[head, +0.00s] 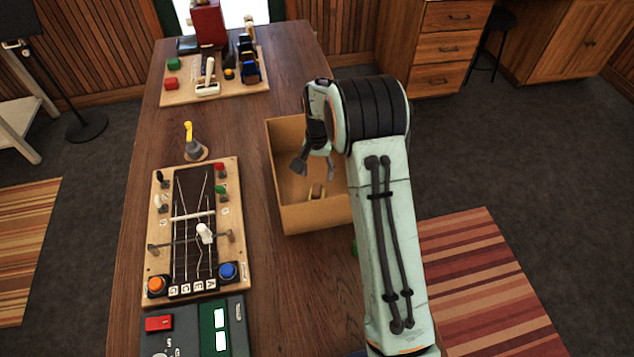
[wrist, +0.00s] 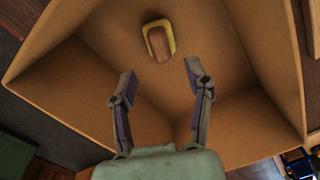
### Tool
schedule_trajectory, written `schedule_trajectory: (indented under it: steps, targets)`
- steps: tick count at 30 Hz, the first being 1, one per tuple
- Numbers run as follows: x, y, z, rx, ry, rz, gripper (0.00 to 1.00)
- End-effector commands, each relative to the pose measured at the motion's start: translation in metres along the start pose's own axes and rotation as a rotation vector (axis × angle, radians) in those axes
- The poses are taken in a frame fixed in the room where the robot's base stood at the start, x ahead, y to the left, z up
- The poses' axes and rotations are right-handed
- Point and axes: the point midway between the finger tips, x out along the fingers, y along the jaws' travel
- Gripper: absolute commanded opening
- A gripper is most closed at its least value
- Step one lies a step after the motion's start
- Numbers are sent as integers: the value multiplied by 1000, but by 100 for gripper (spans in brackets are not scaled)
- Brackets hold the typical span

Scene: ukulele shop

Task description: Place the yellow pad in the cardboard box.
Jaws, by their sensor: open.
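The cardboard box (head: 311,219) stands open on the wooden table, and its inside fills most of the wrist view (wrist: 268,115). The yellow pad (wrist: 172,40) lies on the box floor, showing as a yellow rim around a brown wood-coloured block. It appears small in the head view (head: 317,191). My gripper (head: 314,165) is over the box, fingers pointing down into it. In the wrist view my gripper (wrist: 160,77) has its fingers wide apart with nothing between them, and the pad is beyond the tips, apart from them.
Left of the box is a wooden board (head: 233,250) with strings, knobs and pegs. A grey holder with a yellow handle (head: 189,134) stands behind that board. A second board (head: 180,98) with blocks and tools is at the far end. A dark panel (head: 188,320) is in front.

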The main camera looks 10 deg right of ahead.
Motion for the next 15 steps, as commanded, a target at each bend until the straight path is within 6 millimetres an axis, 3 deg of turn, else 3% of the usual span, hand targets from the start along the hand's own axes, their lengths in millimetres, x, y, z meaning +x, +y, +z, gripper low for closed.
schedule_trajectory:
  steps: [4,11,15]
  targets:
    - [-33,0,-1,0,4,-1,51]
    - [-61,1,3,-6,1,-1,51]
    - [-98,9,33,-61,2,-8,51]
